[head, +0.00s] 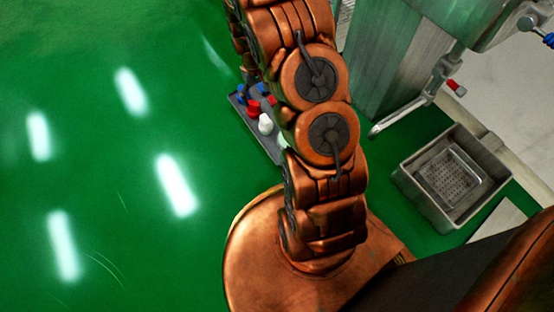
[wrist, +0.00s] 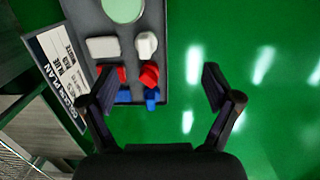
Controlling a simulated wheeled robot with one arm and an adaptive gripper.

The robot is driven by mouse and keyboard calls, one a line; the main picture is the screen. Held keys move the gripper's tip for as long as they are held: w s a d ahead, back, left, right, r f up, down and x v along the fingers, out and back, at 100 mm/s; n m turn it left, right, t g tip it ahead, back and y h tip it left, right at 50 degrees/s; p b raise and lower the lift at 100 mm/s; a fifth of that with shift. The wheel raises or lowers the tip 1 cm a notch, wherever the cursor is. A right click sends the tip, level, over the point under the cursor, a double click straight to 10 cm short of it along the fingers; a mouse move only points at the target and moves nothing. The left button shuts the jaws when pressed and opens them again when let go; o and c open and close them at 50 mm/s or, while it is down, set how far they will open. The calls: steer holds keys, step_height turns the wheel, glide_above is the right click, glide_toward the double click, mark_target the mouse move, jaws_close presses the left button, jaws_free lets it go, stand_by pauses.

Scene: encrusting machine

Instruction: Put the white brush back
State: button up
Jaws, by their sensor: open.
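A dark grey tray (wrist: 165,88) holds white, red and blue items in the wrist view; it also shows in the head view (head: 236,101), partly behind my arm. A flat white block (wrist: 102,48) and a rounded white piece (wrist: 146,44) lie side by side in it. I cannot tell which is the white brush. The rounded white piece also shows in the head view (head: 265,124). My gripper (wrist: 158,76) is open and empty, its fingers apart over the tray's near end and the green floor.
Red pieces (wrist: 149,75) and blue pieces (wrist: 152,97) lie nearest my gripper in the tray. A pale green round thing (wrist: 123,8) is at its far end. A "colour plan" sign (wrist: 58,62) stands left. A metal basin (head: 452,178) is at right. Green floor is clear at left.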

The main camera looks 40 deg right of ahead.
steer(key=s+a+r+g, duration=0.1)
steer(key=s+a+r, duration=0.9)
steer(key=s+r, duration=0.45)
steer(key=s+a+r, duration=0.4)
steer(key=s, duration=0.5)
steer(key=s+a+r+n+g, duration=0.1)
steer(key=s+a+r, duration=0.3)
steer(key=s, duration=0.6)
steer(key=shift+a+r, duration=0.15)
steer(key=shift+r, duration=0.45)
steer(key=shift+s, duration=0.1)
step_height(320, 180, up, 40)
steer(key=w+t+p, duration=0.1)
steer(key=p, duration=3.6)
steer(key=shift+f+p, duration=0.2)
steer(key=shift+p, duration=0.2)
